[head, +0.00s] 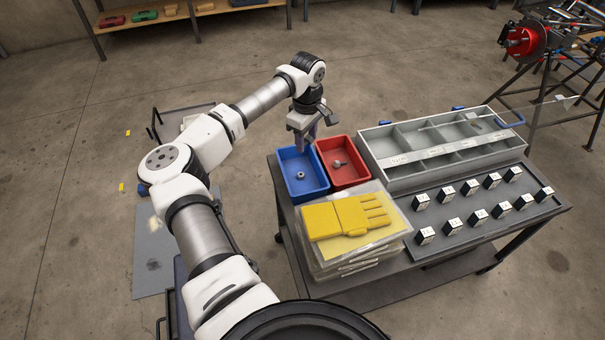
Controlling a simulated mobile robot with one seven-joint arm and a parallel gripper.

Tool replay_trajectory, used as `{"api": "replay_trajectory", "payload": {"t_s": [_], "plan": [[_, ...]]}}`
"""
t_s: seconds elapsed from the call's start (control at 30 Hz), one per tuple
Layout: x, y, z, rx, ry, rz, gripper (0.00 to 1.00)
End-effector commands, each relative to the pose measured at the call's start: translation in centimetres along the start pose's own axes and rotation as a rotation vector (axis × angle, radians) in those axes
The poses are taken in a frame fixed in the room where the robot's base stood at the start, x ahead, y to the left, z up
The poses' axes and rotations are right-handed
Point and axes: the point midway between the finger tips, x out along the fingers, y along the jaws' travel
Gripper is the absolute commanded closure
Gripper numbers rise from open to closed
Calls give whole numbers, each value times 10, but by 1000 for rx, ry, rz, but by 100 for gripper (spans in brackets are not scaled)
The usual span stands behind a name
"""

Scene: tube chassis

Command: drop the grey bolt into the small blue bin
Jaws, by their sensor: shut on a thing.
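The small blue bin (297,193) stands at the left edge of the table's top, beside a red bin (351,184). My gripper (304,147) points down over the back part of the blue bin. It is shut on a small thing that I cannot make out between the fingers. A small grey piece, like a nut (301,175), lies in the blue bin. A grey bolt-like piece (340,163) lies in the red bin. I cannot tell whether the held thing is another grey bolt.
A grey compartment tray (375,167) stands right of the red bin. A yellow glove (345,217) lies on stacked clear packets in front. Several small black-and-white blocks (453,225) stand in rows at the right. A red reel (525,40) sits on a rack behind.

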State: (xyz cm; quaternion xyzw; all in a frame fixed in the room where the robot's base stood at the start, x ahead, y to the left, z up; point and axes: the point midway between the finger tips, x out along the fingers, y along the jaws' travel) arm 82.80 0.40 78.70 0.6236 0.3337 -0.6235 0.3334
Motion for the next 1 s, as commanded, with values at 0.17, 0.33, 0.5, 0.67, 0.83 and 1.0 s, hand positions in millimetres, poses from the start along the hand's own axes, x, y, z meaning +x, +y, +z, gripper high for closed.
{"api": "replay_trajectory", "payload": {"t_s": [0.17, 0.33, 0.5, 0.67, 0.83, 1.0], "plan": [[24, 0, 1, 0, -3, 0, 78], [42, 0, 1, 0, -2, 0, 78], [48, 0, 0, 0, 0, 1, 78], [47, 0, 0, 0, 0, 1, 78], [47, 0, 0, 0, 0, 0, 40], [47, 0, 0, 0, 0, 0, 31]]}}
